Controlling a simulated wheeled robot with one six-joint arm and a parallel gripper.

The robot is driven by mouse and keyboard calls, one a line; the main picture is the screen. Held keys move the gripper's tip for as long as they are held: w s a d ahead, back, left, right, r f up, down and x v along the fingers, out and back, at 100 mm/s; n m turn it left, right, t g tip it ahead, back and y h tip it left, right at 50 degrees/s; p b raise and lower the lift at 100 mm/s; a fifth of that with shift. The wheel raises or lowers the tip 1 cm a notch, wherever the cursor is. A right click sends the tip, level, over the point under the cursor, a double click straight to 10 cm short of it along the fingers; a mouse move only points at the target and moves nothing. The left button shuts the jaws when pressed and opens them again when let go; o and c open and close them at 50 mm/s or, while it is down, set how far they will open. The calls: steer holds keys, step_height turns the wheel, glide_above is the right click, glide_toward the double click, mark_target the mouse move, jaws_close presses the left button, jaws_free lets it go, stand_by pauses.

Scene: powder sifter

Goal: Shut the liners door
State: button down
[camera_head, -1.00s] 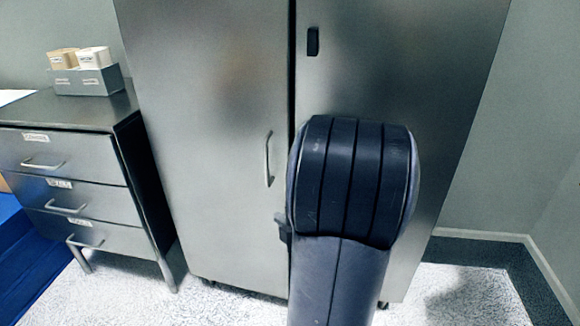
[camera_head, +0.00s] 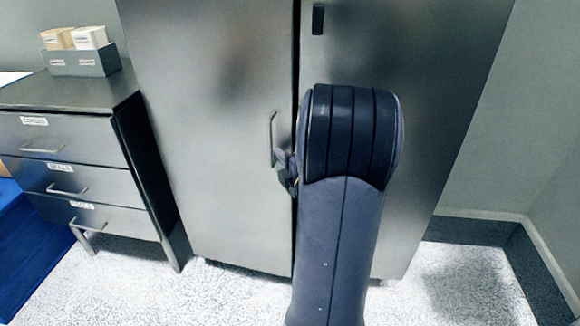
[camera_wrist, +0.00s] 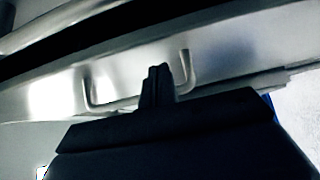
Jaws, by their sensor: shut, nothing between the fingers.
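A tall metal cabinet has two doors, and no liners label is readable on either. The left door (camera_head: 215,150) has a vertical bar handle (camera_head: 272,138) near its right edge. A dark gap runs between it and the right door (camera_head: 440,90); I cannot tell how far ajar it is. My gripper (camera_head: 287,172) is beside the handle's lower end, partly hidden by my arm. In the wrist view, my shut, empty gripper (camera_wrist: 158,82) is in front of the door (camera_wrist: 230,58), between the ends of the handle (camera_wrist: 88,90). I cannot tell whether it touches.
A drawer unit (camera_head: 75,92) with labelled drawers stands left of the cabinet. A grey box (camera_head: 82,62) with small cartons is on top. The right door has a black recessed latch (camera_head: 318,19). The pale floor (camera_head: 455,290) at the right is clear up to the wall.

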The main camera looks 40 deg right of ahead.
steer(key=shift+w, duration=0.5)
steer(key=shift+d, duration=0.1)
